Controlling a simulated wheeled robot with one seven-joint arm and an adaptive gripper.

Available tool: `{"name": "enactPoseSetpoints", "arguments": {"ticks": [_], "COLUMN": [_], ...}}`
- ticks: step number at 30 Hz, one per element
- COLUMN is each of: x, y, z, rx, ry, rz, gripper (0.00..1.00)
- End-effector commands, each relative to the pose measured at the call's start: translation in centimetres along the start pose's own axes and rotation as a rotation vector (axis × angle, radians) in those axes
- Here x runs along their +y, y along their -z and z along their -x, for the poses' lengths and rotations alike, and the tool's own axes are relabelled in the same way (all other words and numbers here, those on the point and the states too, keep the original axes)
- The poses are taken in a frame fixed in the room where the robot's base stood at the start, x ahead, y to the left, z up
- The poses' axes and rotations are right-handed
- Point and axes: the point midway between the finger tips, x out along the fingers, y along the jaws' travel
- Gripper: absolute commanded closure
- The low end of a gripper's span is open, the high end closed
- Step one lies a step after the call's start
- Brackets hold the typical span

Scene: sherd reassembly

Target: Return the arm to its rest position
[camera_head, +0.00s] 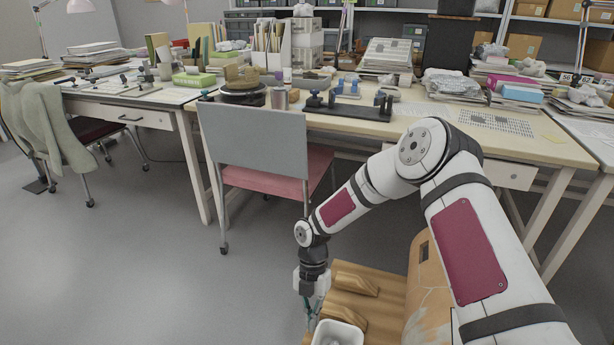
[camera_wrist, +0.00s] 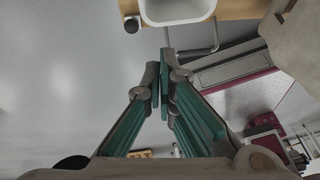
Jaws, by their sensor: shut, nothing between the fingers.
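My arm is folded at the elbow in the head view, with its forearm reaching down and left. My gripper (camera_head: 309,305) hangs low at the bottom centre, pointing down beside a wooden tray-like surface (camera_head: 375,300) and a white bin (camera_head: 338,333). In the wrist view my gripper (camera_wrist: 165,62) has its green-padded fingers together at the tips, with nothing between them. The white bin also shows at the top of the wrist view (camera_wrist: 180,20), apart from the fingertips.
A cluttered worktable (camera_head: 430,125) stands ahead with papers, boxes and a turntable (camera_head: 243,95). A grey-backed chair (camera_head: 256,140) with a red seat is in front of it. A green-draped chair (camera_head: 50,125) stands left. The grey floor (camera_head: 130,270) on the left is clear.

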Motion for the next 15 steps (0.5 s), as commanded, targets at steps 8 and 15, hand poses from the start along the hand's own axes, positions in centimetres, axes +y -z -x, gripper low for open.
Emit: {"name": "enactPoseSetpoints", "arguments": {"ticks": [8, 15], "x": [-6.5, -12.4], "y": [1.5, 4.9], "z": [11.0, 18.6], "rx": [-0.139, -0.243], "ry": [0.049, 0.032], "rz": [-0.410, -0.795], "gripper": [1.00, 1.00]}}
